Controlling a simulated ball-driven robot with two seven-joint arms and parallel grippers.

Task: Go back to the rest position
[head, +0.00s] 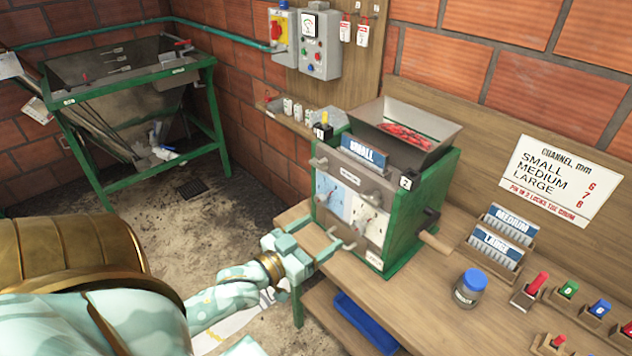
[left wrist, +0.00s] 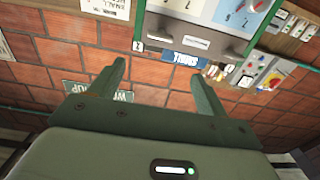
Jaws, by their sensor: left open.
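My left gripper (head: 322,248) is open and empty in the head view, in front of the lower front of the green pulper machine (head: 412,222), near the bench's left edge. I cannot tell whether the fingertips touch the machine in the head view. My right gripper is not in view.
A wooden bench (head: 440,310) holds a jar with a blue lid (head: 470,287), a rack with MEDIUM and LARGE plates (head: 497,244) and several small coloured pieces. A blue tray (head: 362,325) sits below. A green-framed tank (head: 130,85) stands back left; the floor (head: 235,215) between is open.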

